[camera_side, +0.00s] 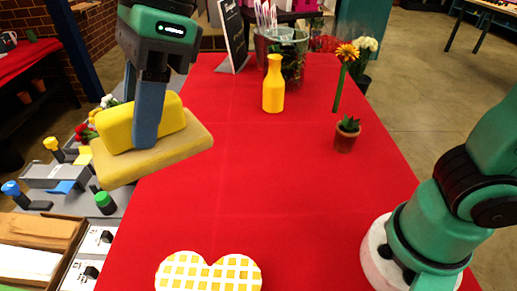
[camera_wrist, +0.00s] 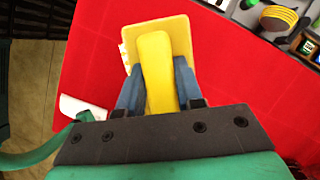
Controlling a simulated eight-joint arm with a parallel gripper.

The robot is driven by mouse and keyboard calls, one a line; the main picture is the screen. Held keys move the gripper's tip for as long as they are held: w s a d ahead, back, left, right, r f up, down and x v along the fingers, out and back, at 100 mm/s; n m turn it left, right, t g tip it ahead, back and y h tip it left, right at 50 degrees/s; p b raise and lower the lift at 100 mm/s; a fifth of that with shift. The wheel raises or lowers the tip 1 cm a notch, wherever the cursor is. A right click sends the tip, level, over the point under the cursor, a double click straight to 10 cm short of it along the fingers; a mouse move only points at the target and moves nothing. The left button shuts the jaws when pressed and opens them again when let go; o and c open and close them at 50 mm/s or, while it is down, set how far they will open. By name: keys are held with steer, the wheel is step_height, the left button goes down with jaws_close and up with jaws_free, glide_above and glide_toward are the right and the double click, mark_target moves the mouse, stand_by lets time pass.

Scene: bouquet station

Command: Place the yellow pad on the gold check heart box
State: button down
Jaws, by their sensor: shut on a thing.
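The yellow pad (camera_side: 166,150) is a pale yellow slab with a brighter yellow grip block (camera_side: 117,125) on top. My gripper (camera_side: 147,128) is shut on the block and holds the pad in the air, tilted, at the left of the side view. In the wrist view the block (camera_wrist: 157,75) lies between my two blue fingers, with the pad (camera_wrist: 181,36) beyond it. The gold check heart box (camera_side: 207,273) lies on the red table at the bottom of the side view, partly cut off by the frame. The pad is above and apart from it.
A yellow bottle (camera_side: 273,84), a potted succulent (camera_side: 346,134) and an orange flower (camera_side: 346,54) stand toward the back of the red table (camera_side: 270,190). The middle of the table is clear. A grey bench with tools (camera_side: 55,176) lies along the left.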

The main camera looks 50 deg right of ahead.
steer(key=n, duration=0.2)
glide_above(199, 285)
steer(key=s, duration=0.1)
steer(key=shift+s+a+r+g, duration=0.1)
steer(key=shift+s+r+g, duration=0.05)
steer(key=shift+g, duration=0.25)
steer(key=shift+s+f, duration=0.2)
steer(key=shift+f, duration=0.15)
step_height(199, 285, down, 19)
steer(key=shift+f, duration=0.1)
steer(key=c, duration=0.6)
jaws_free()
steer(key=shift+f, duration=0.15)
